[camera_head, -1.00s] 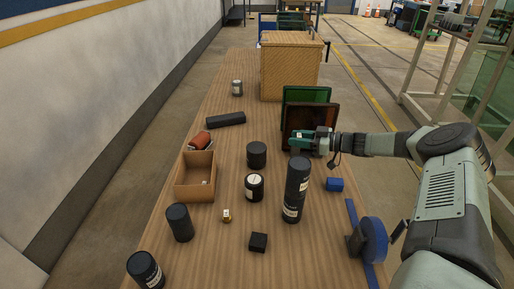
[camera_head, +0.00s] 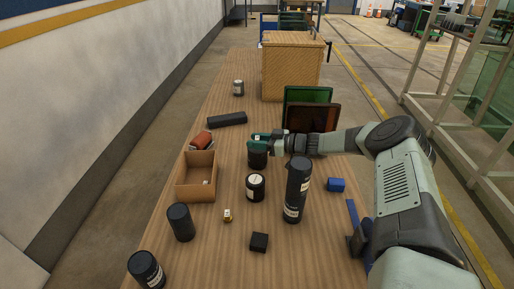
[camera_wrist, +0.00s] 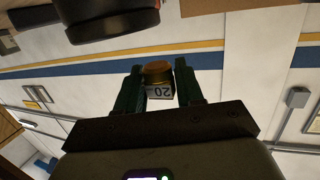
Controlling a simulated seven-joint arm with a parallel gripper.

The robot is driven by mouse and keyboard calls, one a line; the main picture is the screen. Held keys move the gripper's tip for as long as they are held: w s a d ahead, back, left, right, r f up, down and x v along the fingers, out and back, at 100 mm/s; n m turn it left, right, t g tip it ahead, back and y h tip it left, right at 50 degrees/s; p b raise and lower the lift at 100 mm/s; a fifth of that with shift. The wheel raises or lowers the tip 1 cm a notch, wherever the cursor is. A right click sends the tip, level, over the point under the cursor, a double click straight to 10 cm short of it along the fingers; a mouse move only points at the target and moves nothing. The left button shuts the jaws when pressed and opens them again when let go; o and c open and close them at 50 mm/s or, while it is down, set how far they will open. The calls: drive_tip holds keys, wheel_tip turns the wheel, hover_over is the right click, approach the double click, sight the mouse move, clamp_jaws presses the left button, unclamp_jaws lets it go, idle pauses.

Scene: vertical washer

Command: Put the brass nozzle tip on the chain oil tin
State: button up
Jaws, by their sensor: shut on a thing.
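My gripper (camera_head: 258,141) is shut on a small brass piece (camera_wrist: 159,74) with a white label reading 20, gripped between the green fingers in the wrist view. In the head view, my gripper is at a short black tin (camera_head: 257,160), partly covering its top; I cannot tell whether they touch. A second small brass piece (camera_head: 228,215) with a pale label stands on the table. Other dark tins are a short white-labelled one (camera_head: 255,188), a tall one (camera_head: 296,190), and two at the left (camera_head: 180,222) and front left (camera_head: 146,269). Their lettering is too small to tell which is chain oil.
A cardboard box (camera_head: 196,187) stands left, with a reddish roll (camera_head: 201,141) behind it. A black block (camera_head: 259,242) and a blue block (camera_head: 335,185) lie nearer. Green and brown trays (camera_head: 312,117) stand behind my arm. The front middle of the wooden table is mostly clear.

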sight(257, 152)
drive_tip(key=shift+f, duration=1.4)
drive_tip(key=shift+f, duration=0.1)
drive_tip(key=o, duration=1.1)
drive_tip(key=shift+d, duration=0.15)
drive_tip(key=v, duration=1.1)
drive_tip(key=shift+s+d, duration=0.25)
drive_tip(key=shift+d, duration=0.05)
